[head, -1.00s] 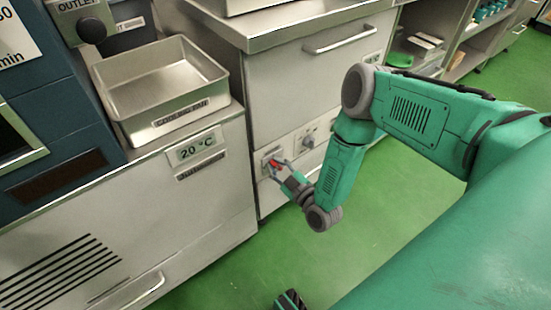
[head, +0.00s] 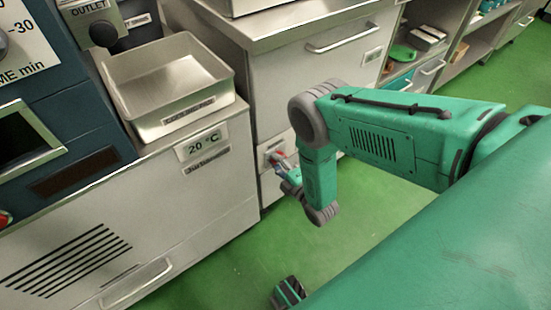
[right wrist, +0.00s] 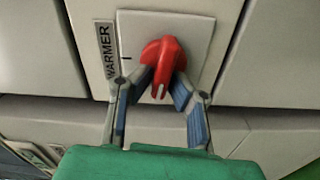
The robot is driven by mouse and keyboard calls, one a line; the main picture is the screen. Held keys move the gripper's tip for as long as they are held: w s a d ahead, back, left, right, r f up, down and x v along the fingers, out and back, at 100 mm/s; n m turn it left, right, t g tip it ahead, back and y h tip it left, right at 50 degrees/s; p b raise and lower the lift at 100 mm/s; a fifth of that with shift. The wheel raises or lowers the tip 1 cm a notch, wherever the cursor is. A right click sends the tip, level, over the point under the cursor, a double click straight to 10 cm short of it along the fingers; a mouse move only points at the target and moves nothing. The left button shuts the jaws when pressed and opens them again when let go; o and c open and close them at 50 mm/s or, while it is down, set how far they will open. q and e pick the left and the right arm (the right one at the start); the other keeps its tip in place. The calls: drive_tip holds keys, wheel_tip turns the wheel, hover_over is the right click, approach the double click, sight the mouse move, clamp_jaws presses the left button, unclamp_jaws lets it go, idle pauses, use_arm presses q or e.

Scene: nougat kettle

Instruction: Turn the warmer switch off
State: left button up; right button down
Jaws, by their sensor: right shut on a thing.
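The warmer switch (right wrist: 161,68) is a red rotary knob on a pale square plate beside a WARMER label (right wrist: 107,50). In the right wrist view its narrow end, with a white line, points down and slightly left. A short dark tick shows on the plate left of the knob. My right gripper (right wrist: 158,90) is shut on the knob, one finger on each side. In the head view the switch (head: 277,156) shows as a small red patch on the cabinet front, with the right gripper (head: 281,166) at it, partly hidden by my forearm.
The drawer cabinet (head: 290,80) rises behind the switch. My right arm covers the panel right of the switch.

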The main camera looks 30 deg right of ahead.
drive_tip(key=shift+s+d+f+n, duration=0.1)
drive_tip(key=shift+s+f+n, duration=0.25)
drive_tip(key=shift+n, duration=0.45)
drive_tip(key=c, duration=1.6)
unclamp_jaws()
drive_tip(key=shift+w, duration=0.1)
drive_tip(key=shift+s+d, duration=0.15)
drive_tip(key=shift+s, duration=1.85)
drive_tip(key=shift+s+d, duration=0.2)
drive_tip(key=shift+s, duration=1.8)
drive_tip(key=shift+s+d, duration=0.15)
drive_tip(key=shift+s, duration=1.85)
